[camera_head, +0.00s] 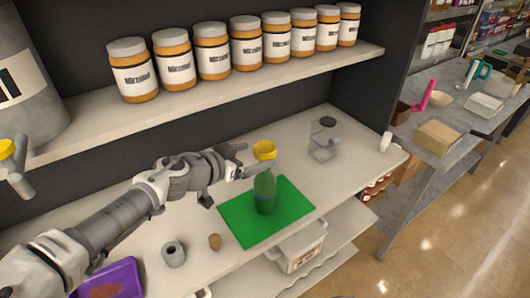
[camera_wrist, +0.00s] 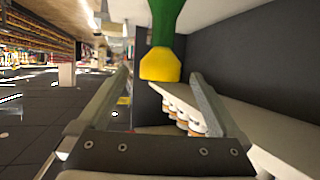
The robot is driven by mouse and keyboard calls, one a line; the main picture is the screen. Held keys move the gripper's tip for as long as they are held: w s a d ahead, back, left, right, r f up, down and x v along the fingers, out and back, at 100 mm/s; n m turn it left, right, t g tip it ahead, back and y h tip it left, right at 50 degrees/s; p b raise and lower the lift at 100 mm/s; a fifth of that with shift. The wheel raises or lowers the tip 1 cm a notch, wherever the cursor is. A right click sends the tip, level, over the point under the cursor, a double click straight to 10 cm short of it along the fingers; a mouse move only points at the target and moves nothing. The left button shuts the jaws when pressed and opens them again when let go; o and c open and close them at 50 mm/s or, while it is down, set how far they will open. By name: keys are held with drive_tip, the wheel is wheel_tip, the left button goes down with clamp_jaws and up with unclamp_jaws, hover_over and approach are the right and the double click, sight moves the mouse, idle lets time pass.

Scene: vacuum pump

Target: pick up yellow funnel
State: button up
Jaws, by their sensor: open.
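The yellow funnel (camera_head: 264,149) sits on top of a green bottle (camera_head: 265,190), which stands upright on a green mat (camera_head: 238,222) on the counter. My gripper (camera_head: 253,159) is open and empty at the funnel's height, just left of it. In the wrist view, which is upside down, the funnel (camera_wrist: 160,65) hangs below the green bottle (camera_wrist: 165,20). There it lies in line with the gap between the two spread fingers (camera_wrist: 159,77). I cannot tell whether it is between the tips or just beyond them.
A shelf above the counter holds a row of jars (camera_head: 212,52). A clear glass container (camera_head: 323,140) stands right of the bottle. A grey roll (camera_head: 173,254), a small brown item (camera_head: 214,242) and a purple tray (camera_head: 127,268) are at front left.

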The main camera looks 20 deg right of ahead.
sight(265, 152)
drive_tip(key=shift+p+x, duration=0.65)
drive_tip(key=shift+x, duration=2)
drive_tip(key=c, duration=1.3)
